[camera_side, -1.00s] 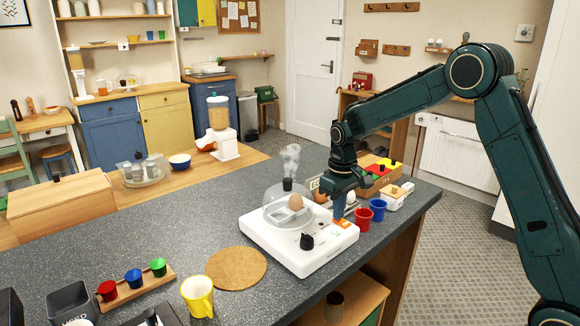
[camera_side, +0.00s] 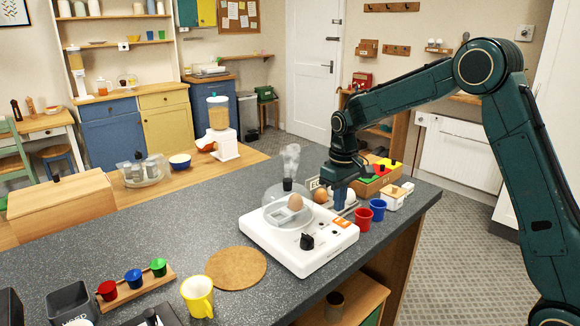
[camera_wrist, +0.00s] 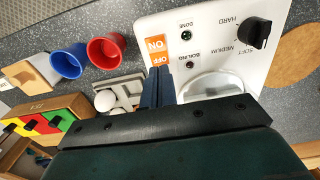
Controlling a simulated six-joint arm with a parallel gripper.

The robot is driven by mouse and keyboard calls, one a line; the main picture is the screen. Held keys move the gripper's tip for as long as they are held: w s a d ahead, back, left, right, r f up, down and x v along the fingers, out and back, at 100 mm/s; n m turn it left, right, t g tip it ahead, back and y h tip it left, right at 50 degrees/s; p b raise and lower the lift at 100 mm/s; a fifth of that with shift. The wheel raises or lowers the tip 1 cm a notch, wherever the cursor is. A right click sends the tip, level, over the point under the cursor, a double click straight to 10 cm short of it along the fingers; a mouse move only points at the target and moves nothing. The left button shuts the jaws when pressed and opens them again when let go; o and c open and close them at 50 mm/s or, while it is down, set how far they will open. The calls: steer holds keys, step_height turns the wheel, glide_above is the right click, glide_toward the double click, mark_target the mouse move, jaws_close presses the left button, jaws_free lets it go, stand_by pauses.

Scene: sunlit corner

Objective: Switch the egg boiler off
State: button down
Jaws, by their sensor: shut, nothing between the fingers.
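The egg boiler (camera_side: 298,257) is a white box on the dark counter, with a clear dome (camera_side: 270,196) over a brown egg (camera_side: 295,202). Whitish steam (camera_side: 291,158) shows above it. Its orange ON/OFF switch (camera_side: 341,223) also shows in the wrist view (camera_wrist: 157,46). I cannot tell which half is pressed. The black knob (camera_wrist: 255,33) sits by HARD, MEDIUM and SOFT marks. A green DONE lamp (camera_wrist: 186,35) and a dark red BOILING lamp (camera_wrist: 190,66) are on the panel. My gripper (camera_side: 339,207) is shut and empty, just above and behind the switch, beside its OFF half.
A red cup (camera_side: 363,219) and a blue cup (camera_side: 378,210) stand close to the boiler's right. A wooden box with coloured panels (camera_side: 372,187) and a tray with eggs (camera_side: 322,196) are behind. A round cork mat (camera_side: 236,268) lies on the left.

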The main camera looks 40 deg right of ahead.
mark_target(338, 220)
steer(key=shift+r, duration=2.1)
steer(key=s+a+r+t, duration=0.1)
steer(key=s+a+r, duration=0.2)
steer(key=s+r, duration=0.3)
steer(key=s+a+r+t, duration=0.2)
steer(key=s+r, duration=0.3)
steer(key=s, duration=0.4)
steer(key=s+a+f+t, duration=0.2)
steer(key=s, duration=1.2)
steer(key=shift+s+a+t, duration=0.3)
steer(key=shift+s+a, duration=0.1)
